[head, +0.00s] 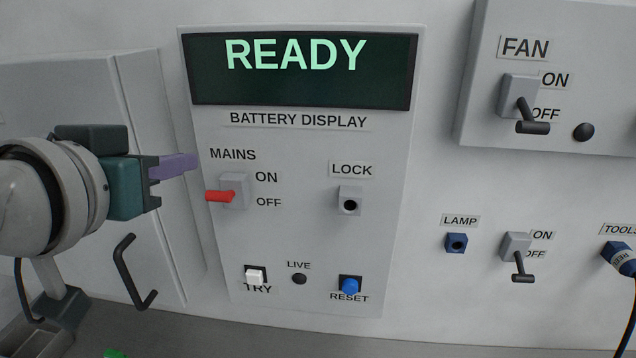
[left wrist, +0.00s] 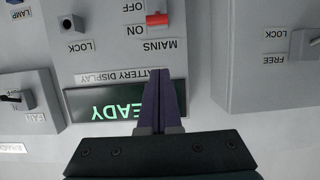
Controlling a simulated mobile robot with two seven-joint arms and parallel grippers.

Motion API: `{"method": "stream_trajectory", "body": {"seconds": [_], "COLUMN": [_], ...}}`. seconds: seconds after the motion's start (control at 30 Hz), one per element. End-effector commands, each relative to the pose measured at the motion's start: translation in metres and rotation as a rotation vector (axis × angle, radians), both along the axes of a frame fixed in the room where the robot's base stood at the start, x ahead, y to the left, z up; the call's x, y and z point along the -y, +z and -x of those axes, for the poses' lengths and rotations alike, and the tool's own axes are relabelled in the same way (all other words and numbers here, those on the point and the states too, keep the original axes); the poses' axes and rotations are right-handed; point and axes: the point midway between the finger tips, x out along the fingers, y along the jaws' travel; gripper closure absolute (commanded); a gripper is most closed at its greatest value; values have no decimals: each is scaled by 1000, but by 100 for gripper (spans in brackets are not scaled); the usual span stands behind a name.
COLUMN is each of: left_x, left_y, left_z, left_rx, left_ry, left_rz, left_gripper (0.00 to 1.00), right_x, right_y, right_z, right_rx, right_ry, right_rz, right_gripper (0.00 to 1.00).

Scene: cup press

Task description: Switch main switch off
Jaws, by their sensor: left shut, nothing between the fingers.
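The mains switch is a grey block (head: 236,186) with a red handle (head: 218,196) on the battery display panel (head: 300,225). The handle juts out to the left, level with the space between the ON and OFF labels; I cannot surely tell its setting. In the left wrist view, upside down, the red handle (left wrist: 156,19) is beyond the fingertips. My left gripper (head: 194,161) has purple fingers, shut and empty, left of the MAINS label and above the handle. It appears apart from the handle. The fingers also show in the left wrist view (left wrist: 162,76). My right gripper is out of view.
The display (head: 300,70) reads READY. A LOCK socket (head: 350,200), white TRY button (head: 255,275), dark LIVE lamp (head: 299,279) and blue RESET button (head: 350,286) share the panel. A grey cabinet with a black handle (head: 130,275) stands left. FAN (head: 522,105) and LAMP (head: 517,250) switches are right.

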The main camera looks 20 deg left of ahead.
Motion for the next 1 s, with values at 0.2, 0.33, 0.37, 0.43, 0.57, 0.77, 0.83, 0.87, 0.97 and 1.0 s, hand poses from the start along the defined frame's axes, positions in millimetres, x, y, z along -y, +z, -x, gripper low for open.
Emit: {"method": "stream_trajectory", "body": {"seconds": [0.2,0.33,0.37,0.43,0.57,0.77,0.83,0.87,0.97,1.0], "left_x": [0,0,-1,-2,-7,-15,-18,-19,-23,-21], "left_y": [1,1,0,-2,-7,-19,-23,-25,-30,-36], "left_z": [0,-2,-4,-10,-29,-64,-76,-80,-95,-89], "left_rx": [0,0,0,0,-1,-1,-1,-2,-2,-8], "left_ry": [0,-1,-1,-1,-1,-1,-1,-1,-1,-1], "left_rz": [0,0,0,0,1,1,1,1,1,2], "left_gripper": [100,100,100,100,100,100,100,100,100,100], "right_x": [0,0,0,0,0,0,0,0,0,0], "right_y": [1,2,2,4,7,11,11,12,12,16], "right_z": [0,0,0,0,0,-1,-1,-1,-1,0], "right_rx": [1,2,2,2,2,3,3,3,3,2], "right_ry": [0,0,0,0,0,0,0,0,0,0], "right_rz": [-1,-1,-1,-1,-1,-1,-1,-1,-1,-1], "right_gripper": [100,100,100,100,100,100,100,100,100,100]}}
